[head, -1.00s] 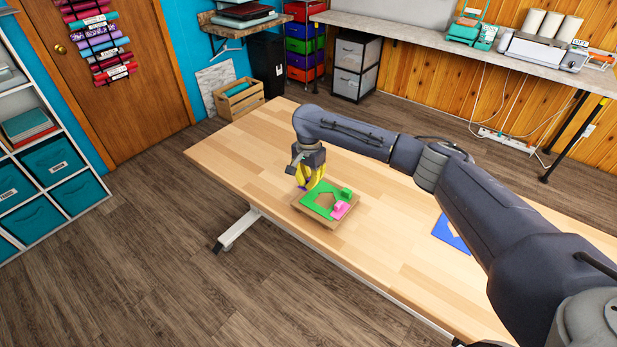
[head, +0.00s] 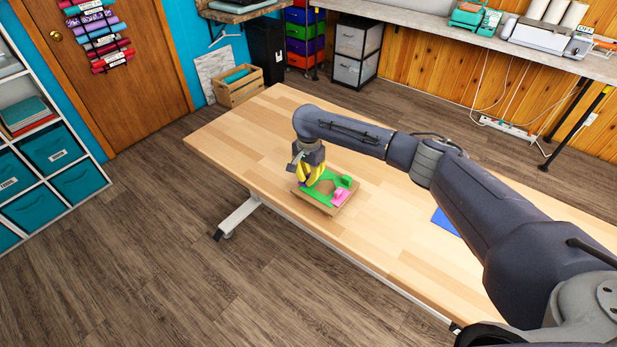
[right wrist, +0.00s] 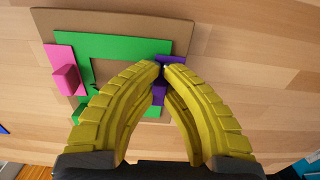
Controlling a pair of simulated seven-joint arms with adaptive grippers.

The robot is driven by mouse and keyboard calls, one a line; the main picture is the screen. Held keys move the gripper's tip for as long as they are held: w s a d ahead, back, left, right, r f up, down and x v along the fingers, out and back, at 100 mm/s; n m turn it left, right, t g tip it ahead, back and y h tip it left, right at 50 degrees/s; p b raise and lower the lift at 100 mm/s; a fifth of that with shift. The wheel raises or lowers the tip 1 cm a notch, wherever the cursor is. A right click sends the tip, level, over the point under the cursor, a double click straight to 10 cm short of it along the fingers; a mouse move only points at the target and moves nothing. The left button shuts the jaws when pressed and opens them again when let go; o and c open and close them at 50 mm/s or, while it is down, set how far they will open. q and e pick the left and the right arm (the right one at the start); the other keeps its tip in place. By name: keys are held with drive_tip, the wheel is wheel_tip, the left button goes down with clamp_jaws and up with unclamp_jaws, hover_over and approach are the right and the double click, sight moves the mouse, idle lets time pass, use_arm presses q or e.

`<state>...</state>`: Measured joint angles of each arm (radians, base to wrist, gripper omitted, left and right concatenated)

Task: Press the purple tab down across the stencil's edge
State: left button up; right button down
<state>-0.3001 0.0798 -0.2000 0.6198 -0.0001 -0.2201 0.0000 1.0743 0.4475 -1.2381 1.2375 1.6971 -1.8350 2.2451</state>
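The purple tab (right wrist: 177,62) lies at the edge of the green stencil (right wrist: 126,46), on the side away from the pink tab (right wrist: 66,80). My right gripper (right wrist: 163,71) has its yellow fingertips drawn together on the purple tab, with purple showing between and beyond them. The fingers hide part of the tab, so I cannot tell whether it lies fully flat. In the head view the right gripper (head: 304,184) is low over the left side of the green stencil (head: 322,194). The pink tab (head: 340,195) sits at the stencil's right. My left gripper is not in view.
A brown board (head: 318,206) lies under the stencil on the wooden table (head: 240,140). A green block (head: 343,181) stands at the stencil's far right corner. A blue sheet (head: 443,222) lies farther right, partly behind my right arm. The table's left end is clear.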

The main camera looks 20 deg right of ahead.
drive_tip(key=shift+f, duration=0.3)
idle(0.4)
drive_tip(key=c, duration=0.9)
unclamp_jaws()
drive_tip(key=shift+c, duration=0.2)
drive_tip(key=shift+r, duration=0.1)
drive_tip(key=shift+r, duration=3.4)
